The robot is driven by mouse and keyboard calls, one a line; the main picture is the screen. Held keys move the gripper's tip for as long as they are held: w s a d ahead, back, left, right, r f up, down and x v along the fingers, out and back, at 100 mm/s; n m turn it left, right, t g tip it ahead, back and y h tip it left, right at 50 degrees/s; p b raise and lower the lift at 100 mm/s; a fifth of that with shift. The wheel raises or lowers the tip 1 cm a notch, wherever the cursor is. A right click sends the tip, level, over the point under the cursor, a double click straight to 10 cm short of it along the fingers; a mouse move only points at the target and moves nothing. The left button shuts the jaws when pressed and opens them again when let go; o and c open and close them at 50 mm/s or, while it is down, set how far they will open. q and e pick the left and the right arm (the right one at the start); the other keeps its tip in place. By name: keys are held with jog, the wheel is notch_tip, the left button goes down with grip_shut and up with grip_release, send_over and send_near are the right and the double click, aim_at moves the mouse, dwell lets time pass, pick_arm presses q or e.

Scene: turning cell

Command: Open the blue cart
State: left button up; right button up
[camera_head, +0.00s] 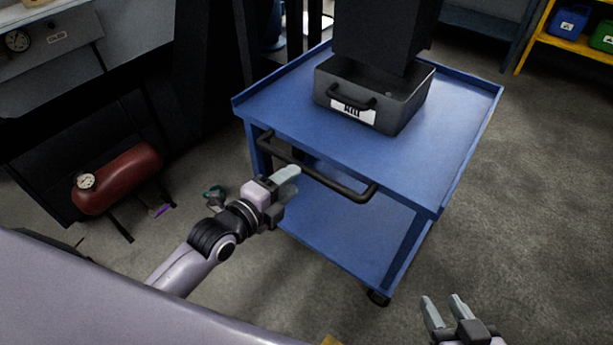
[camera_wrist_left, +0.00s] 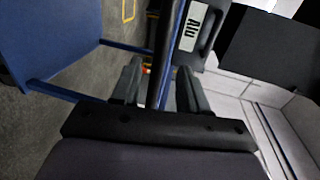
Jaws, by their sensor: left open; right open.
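The blue cart (camera_head: 285,112) stands in the middle of the head view, with a flat top and a lower shelf. A black bar handle (camera_head: 330,182) runs along its near side, below the top. My left gripper (camera_head: 288,176) is at the handle's left part, with its fingers open. In the left wrist view the dark handle bar (camera_wrist_left: 163,50) passes between the two open fingers of my left gripper (camera_wrist_left: 157,88). I cannot tell whether either finger touches it. My right gripper (camera_head: 445,302) is open and empty over the floor, right of the cart.
A grey bin (camera_head: 408,108) with a white label stands on the cart top, beneath a dark block (camera_head: 382,38). A red tank (camera_head: 118,178) with a gauge lies at the left. A yellow shelf (camera_head: 568,42) is at the far right. The floor right of the cart is clear.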

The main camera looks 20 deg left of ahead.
aim_at(304, 172)
pick_arm(q)
jog(key=shift+b+x, duration=1)
jog(key=shift+x, duration=2.3)
pick_arm(e)
jog(key=shift+w+a+f+y, duration=0.1)
jog(key=shift+w+a+y, duration=0.15)
jog(key=shift+a, duration=0.15)
jog(key=shift+w+a+f+y, duration=0.1)
jog(key=shift+a+y, duration=0.15)
jog(key=shift+a, duration=0.1)
pick_arm(q)
grip_shut()
pick_arm(e)
jog(key=shift+r, duration=0.1)
